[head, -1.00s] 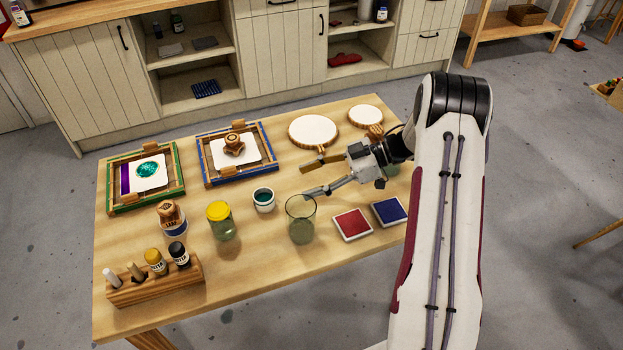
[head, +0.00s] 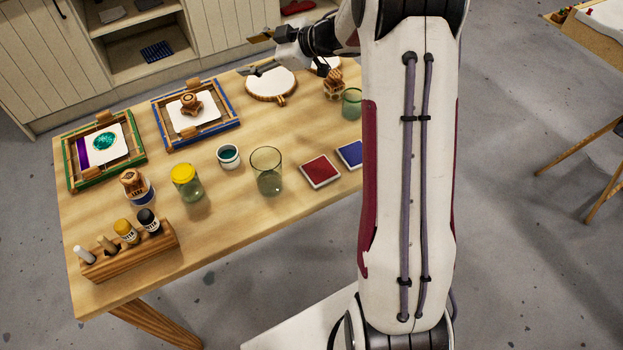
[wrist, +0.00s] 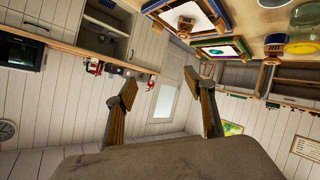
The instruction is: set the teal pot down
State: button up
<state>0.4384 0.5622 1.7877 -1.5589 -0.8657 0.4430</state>
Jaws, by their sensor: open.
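The teal pot (head: 228,157) is a small white pot with teal inside. It stands upright on the wooden table (head: 215,228), left of an empty glass jar (head: 267,171), in the head view. My gripper (head: 253,54) is raised over the table's back edge, well apart from the pot. In the wrist view my gripper (wrist: 163,110) shows its two fingers spread wide with nothing between them. I cannot make out the teal pot in the wrist view.
A yellow-lidded jar (head: 186,182), a bottle rack (head: 128,250) and red (head: 320,171) and blue (head: 351,154) pads surround the pot. Two framed screens (head: 104,150) (head: 195,112) lie behind. Round wooden slices (head: 270,83) lie near the back edge. Bare table lies in front.

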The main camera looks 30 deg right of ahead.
notch_tip(320, 180, up, 7)
jog(key=d+m+t+h, duration=0.1)
jog(key=m+t+h, duration=0.1)
jog(key=h, duration=0.1)
jog(key=s+d+r+m+h, duration=0.3)
jog(key=s+r+m+h, duration=0.3)
jog(key=s+r, duration=0.45)
jog(key=s+a+f+m+g, duration=0.1)
jog(key=s+a+f+g, duration=0.1)
jog(key=s, duration=0.9)
jog(key=s+a+f+m+g+y, duration=0.1)
jog(key=s+a+f, duration=0.3)
jog(key=s, duration=0.7)
jog(key=s+a+f+m+g+y, duration=0.1)
jog(key=s+a+f+g, duration=0.3)
jog(key=s, duration=0.7)
jog(key=shift+a+m, duration=0.6)
jog(key=shift+a, duration=0.65)
jog(key=shift+f, duration=0.1)
